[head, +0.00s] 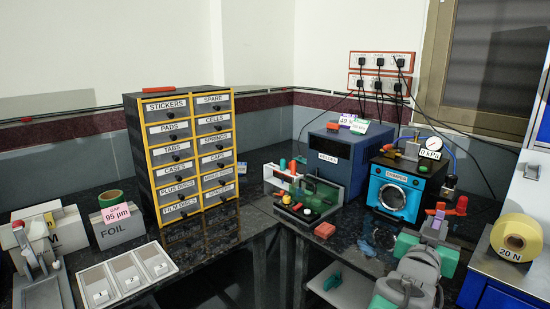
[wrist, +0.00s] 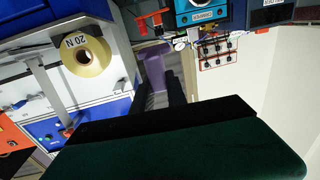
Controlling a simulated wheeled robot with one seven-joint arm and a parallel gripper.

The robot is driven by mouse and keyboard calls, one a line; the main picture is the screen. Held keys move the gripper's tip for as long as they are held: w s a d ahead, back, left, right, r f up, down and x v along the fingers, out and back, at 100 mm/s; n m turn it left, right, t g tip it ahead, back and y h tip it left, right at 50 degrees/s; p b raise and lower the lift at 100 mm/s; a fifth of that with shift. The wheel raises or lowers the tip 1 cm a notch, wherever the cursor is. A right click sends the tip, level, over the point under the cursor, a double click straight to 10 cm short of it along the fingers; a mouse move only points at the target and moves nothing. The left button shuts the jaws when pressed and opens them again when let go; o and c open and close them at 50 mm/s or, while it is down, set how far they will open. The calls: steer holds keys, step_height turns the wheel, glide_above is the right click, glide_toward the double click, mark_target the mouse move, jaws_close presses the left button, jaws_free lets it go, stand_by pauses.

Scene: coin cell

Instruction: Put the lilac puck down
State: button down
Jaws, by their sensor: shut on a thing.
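The lilac puck (wrist: 155,60) shows in the wrist view at the far end of the two dark fingers of my gripper (wrist: 159,84). The fingers are shut on it. In the head view my gripper (head: 434,229) is at the right, over the dark bench and in front of the blue-fronted machine. The puck is too small and too covered by my green and grey arm to make out clearly there.
The blue-fronted machine (head: 396,192) stands behind my gripper, with a gauge labelled 0 kPa (head: 430,154) above. A yellow roll labelled 20 N (head: 516,238) is close at the right. A drawer cabinet (head: 189,155) stands farther left.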

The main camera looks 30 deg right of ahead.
steer(key=w+a+f+n+t+y+b, duration=0.1)
steer(key=w+a+f+n+t+y, duration=0.35)
steer(key=w+a+f, duration=0.55)
steer(key=w+a+f+n+t+y+b, duration=0.1)
steer(key=w+a+f+n+t+y, duration=0.4)
steer(key=w+a, duration=0.8)
steer(key=w+a+f+n+t+y, duration=0.1)
steer(key=w+a+f+y, duration=0.15)
steer(key=a, duration=0.35)
steer(key=w+a+f+n+t+y, duration=0.1)
steer(key=w+a+f+t, duration=0.15)
steer(key=w+a, duration=0.2)
steer(key=a+n+y, duration=0.3)
steer(key=a+y, duration=0.1)
steer(key=a, duration=0.9)
steer(key=s+r+p, duration=0.1)
steer(key=r+p, duration=0.7)
steer(key=r, duration=0.1)
steer(key=s+r+p, duration=0.2)
steer(key=r+p, duration=0.6)
steer(key=r, duration=0.1)
steer(key=shift+s, duration=0.3)
